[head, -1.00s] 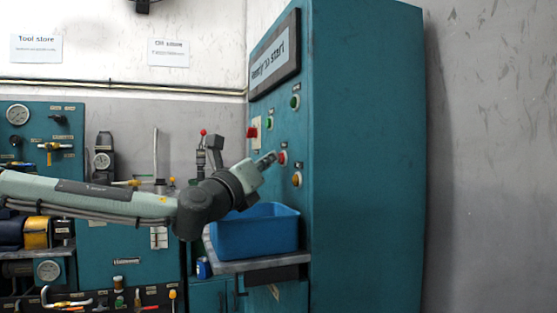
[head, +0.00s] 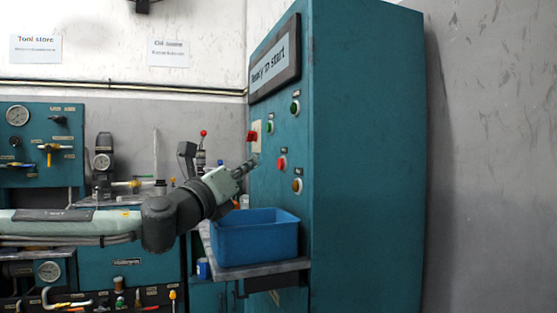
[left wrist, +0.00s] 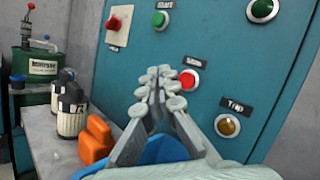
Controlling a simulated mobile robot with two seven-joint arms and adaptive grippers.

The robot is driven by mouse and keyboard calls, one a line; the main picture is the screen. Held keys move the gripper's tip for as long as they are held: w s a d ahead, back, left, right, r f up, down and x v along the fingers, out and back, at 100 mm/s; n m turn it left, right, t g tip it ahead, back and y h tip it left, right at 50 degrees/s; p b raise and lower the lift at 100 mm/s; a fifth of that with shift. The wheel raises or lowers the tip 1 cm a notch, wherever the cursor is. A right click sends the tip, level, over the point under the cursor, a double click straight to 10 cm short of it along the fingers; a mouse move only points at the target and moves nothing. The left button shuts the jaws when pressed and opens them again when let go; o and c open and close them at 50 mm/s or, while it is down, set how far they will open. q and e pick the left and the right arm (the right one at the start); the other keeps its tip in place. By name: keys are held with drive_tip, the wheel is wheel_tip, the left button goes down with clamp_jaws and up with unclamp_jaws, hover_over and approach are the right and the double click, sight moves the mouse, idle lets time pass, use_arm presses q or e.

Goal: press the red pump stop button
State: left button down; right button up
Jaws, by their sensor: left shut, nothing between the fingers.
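The red stop button (head: 282,163) is on the front of the teal cabinet (head: 365,160), below a green button and above an amber one. It also shows in the left wrist view (left wrist: 187,80), under a black label too blurred to read surely. My left gripper (head: 254,161) is shut and empty. Its fingertips are just left of the red button in the head view. In the left wrist view the closed fingers (left wrist: 159,85) also point at the panel beside the button; I cannot tell the exact gap. My right gripper is not in view.
A red switch (left wrist: 118,22), a green Start button (left wrist: 160,19) and an amber Trip lamp (left wrist: 227,125) are close by. A blue bin (head: 255,238) stands on a shelf below the panel. The cabinet screen (head: 274,62) reads "Ready to start".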

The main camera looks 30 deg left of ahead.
use_arm(q)
drive_tip(key=shift+s+a, duration=0.7)
drive_tip(key=shift+s, duration=0.15)
drive_tip(key=shift+f, duration=0.1)
idle(0.4)
